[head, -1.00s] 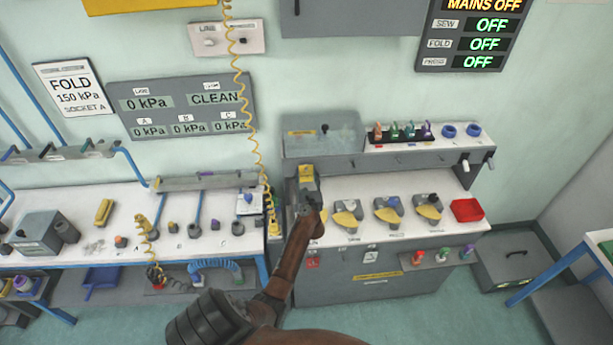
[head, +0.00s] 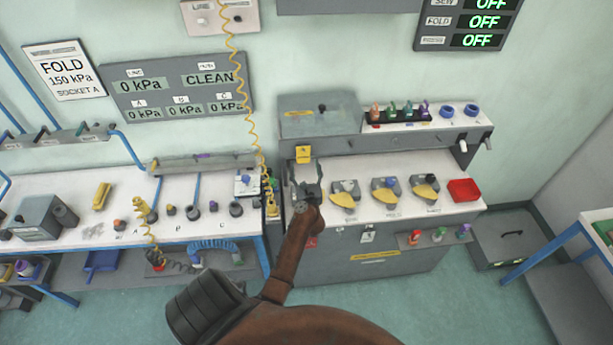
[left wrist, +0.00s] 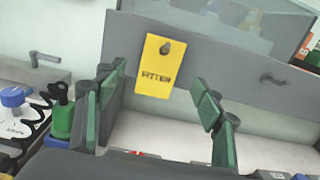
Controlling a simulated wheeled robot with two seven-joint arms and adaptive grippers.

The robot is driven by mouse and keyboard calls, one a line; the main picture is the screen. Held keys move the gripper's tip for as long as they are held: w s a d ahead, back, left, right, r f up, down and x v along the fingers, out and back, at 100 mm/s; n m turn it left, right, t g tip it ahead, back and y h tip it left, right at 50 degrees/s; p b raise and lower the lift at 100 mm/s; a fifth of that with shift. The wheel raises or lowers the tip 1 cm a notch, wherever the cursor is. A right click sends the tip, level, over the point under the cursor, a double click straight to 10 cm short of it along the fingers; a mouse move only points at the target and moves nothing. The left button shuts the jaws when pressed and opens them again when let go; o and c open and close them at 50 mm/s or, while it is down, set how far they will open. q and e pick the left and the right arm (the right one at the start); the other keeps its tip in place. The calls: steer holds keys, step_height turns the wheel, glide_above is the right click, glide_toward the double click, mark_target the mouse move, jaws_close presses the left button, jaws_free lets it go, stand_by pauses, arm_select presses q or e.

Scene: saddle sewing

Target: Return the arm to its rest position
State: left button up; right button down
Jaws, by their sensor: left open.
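My left gripper (head: 307,183) is open and empty at the left end of the grey workbench, just below a yellow tag (head: 303,154) in the head view. In the left wrist view its green-padded fingers (left wrist: 157,108) stand wide apart. The same yellow tag, lettered in black, hangs from a peg on a grey panel beyond them, with a gap between. My brown left arm (head: 290,255) reaches up from the bottom of the head view. My right gripper is not in view.
A white table (head: 80,232) with sockets is at left. Floor shows in front.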

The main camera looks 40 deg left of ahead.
arm_select(q)
steer(key=v, duration=0.6)
